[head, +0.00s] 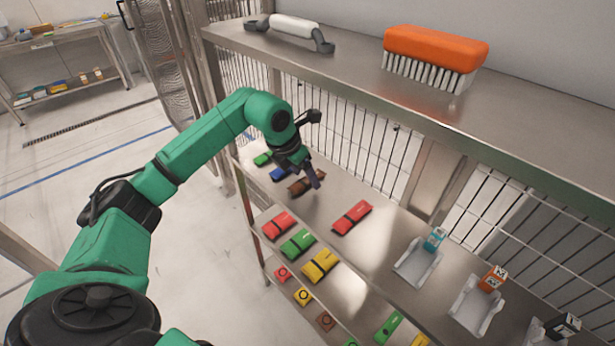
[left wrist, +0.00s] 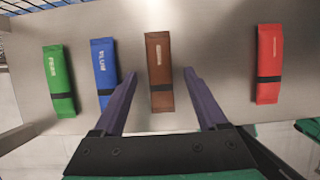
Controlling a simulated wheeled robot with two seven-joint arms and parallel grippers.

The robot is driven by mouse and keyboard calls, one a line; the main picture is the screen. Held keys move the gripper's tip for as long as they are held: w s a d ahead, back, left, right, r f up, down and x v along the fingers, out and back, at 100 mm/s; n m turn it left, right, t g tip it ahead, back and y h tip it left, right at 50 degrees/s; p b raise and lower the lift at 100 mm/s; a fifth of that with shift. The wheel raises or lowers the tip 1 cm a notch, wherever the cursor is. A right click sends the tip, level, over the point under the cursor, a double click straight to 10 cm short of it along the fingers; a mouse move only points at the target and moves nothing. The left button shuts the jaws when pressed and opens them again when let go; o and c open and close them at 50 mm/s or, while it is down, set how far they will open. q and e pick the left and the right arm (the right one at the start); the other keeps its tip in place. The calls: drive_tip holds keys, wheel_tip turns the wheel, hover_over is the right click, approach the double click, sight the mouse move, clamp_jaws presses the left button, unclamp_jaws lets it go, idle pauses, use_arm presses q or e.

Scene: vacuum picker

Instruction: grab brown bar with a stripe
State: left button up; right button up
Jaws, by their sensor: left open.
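The brown bar with a dark stripe (left wrist: 159,65) lies on the metal shelf, between and just beyond the fingertips in the left wrist view. In the head view the brown bar (head: 300,187) is partly hidden by my gripper. My left gripper (left wrist: 154,75) is open and empty, its two purple fingers on either side of the bar's near end. In the head view the left gripper (head: 312,178) is over the bar at the shelf's far end. I cannot tell its exact height above the bar. My right gripper is in neither view.
A blue bar (left wrist: 104,70) and a green bar (left wrist: 58,80) lie left of the brown one, a red bar (left wrist: 269,65) to its right. An upper shelf (head: 350,68) with an orange brush (head: 433,50) overhangs. White holders (head: 416,262) stand further right.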

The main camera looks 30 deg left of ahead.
use_arm(q)
drive_tip(key=shift+w+f, duration=0.1)
drive_tip(key=shift+f, duration=0.2)
drive_tip(key=shift+f, duration=0.1)
clamp_jaws()
